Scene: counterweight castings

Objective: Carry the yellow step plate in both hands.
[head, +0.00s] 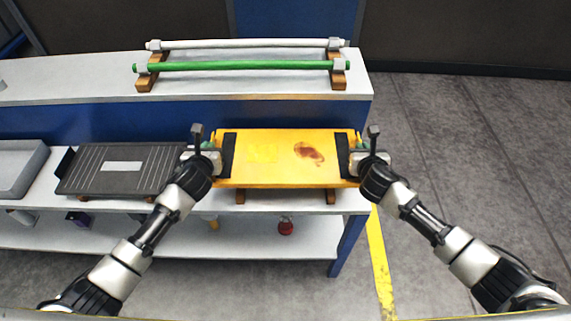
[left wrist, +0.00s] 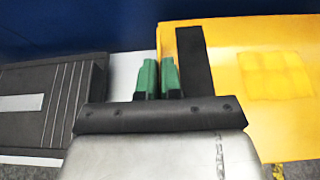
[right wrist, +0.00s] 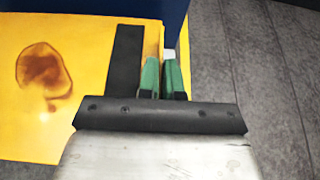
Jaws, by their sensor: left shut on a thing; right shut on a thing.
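The yellow step plate (head: 280,172) is at the right end of the middle shelf, with a black strip near each end, a reddish-brown stain and a faint square patch. My left gripper (head: 208,146) is shut on its left edge; the green fingers (left wrist: 159,78) show in the left wrist view beside the plate (left wrist: 225,50). My right gripper (head: 364,146) is shut on its right edge; its green fingers (right wrist: 162,78) show in the right wrist view beside the stained plate (right wrist: 85,40). Wooden blocks (head: 330,196) show below the plate's front edge; I cannot tell whether it touches them.
A dark grooved plate (head: 90,178) lies left of the yellow plate, with a grey tray (head: 18,165) further left. A green bar (head: 240,66) and a white bar (head: 240,44) rest on the upper shelf. Open floor (head: 470,150) lies right, with a yellow line (head: 380,260).

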